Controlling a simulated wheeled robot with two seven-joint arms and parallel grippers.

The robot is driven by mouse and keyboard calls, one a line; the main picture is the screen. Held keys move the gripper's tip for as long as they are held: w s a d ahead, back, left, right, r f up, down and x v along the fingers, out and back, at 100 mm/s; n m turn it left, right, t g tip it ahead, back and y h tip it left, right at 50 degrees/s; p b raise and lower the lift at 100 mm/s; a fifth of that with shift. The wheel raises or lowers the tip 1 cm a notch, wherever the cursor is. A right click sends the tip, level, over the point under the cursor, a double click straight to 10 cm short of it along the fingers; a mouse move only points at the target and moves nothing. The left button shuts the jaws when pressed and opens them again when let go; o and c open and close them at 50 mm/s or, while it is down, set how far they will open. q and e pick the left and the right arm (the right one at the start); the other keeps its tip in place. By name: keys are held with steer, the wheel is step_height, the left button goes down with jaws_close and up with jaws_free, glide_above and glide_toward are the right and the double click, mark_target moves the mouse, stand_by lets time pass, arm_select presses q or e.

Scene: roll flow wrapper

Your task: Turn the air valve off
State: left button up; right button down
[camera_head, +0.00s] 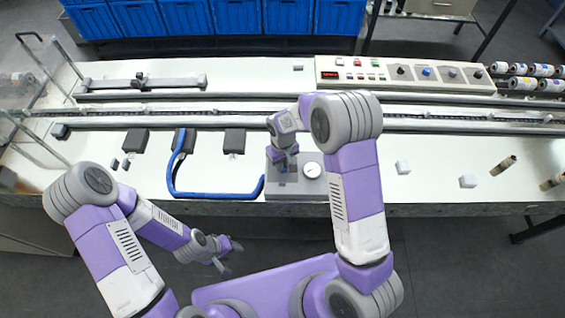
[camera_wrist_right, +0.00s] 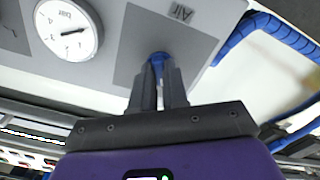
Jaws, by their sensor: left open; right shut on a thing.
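The air valve is a blue handle on a grey panel marked "Air"; in the right wrist view the blue handle (camera_wrist_right: 158,58) shows between my fingertips. My right gripper (camera_wrist_right: 159,75) is shut on this handle. In the head view my right gripper (camera_head: 284,165) reaches down onto the grey valve box (camera_head: 296,188) at the table's front edge, and largely hides the handle. A round white pressure gauge (camera_head: 312,170) sits beside it, also seen in the right wrist view (camera_wrist_right: 68,30). My left gripper (camera_head: 229,255) is open and empty, in front of the table and below its edge.
A blue hose (camera_head: 215,194) curves over the table left of the valve box. A control panel (camera_head: 405,73) with buttons and knobs stands at the back right. Blue crates (camera_head: 237,17) stand behind the table.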

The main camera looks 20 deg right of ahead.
stand_by(0.3)
steer(key=c, duration=1.1)
jaws_free()
steer(key=shift+c, duration=0.2)
steer(key=shift+r, duration=0.15)
step_height(320, 180, up, 7)
steer(key=shift+r+p, duration=0.15)
steer(key=shift+p, duration=0.2)
